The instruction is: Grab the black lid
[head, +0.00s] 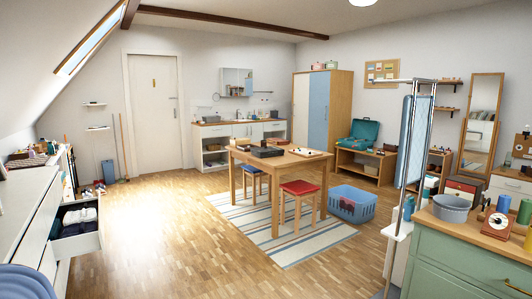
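No thing is clearly recognisable as a black lid from here. A dark, flat, box-like thing (267,151) lies on the wooden table (284,166) in the middle of the room. It is too small in view to tell whether it is a lid, or has one. A smaller dark item (243,143) sits behind it to the left, and a light board (305,152) lies to its right. An open white drawer (84,242) at the left holds dark and white folded things. Neither of my grippers is in view.
A red-topped stool (300,188) and a blue-topped stool stand at the table on a striped rug (285,240). A blue basket (353,203) is to the right. A green cabinet (460,262) and metal stand fill the right foreground. The wooden floor at centre left is clear.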

